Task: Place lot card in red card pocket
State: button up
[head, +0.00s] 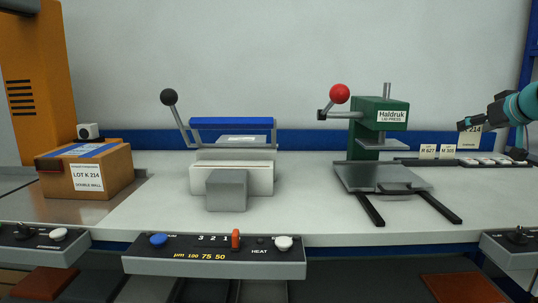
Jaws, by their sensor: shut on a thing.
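My gripper (465,125) is at the far right, above the back of the bench. It is shut on a pale lot card (469,139) that hangs below the fingers. The card's print is partly covered and seems to end in "214". The card is just right of two standing cards, marked R 627 (428,152) and M 305 (447,152). I cannot tell whether its lower edge touches the dark rack (412,162) behind the bench.
A green press (378,115) with a red-knobbed lever stands left of the cards. A blue-topped sealer (232,160) stands mid-bench, with a control panel (215,256) in front. A carton marked LOT K 214 (88,172) is at the left. White bench is bare between sealer and press.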

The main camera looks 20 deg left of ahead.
aim_at(50, 170)
jog(key=k, duration=0.35)
jog(key=u, duration=3.35)
jog(key=i, duration=4.05)
jog(key=z, duration=3.25)
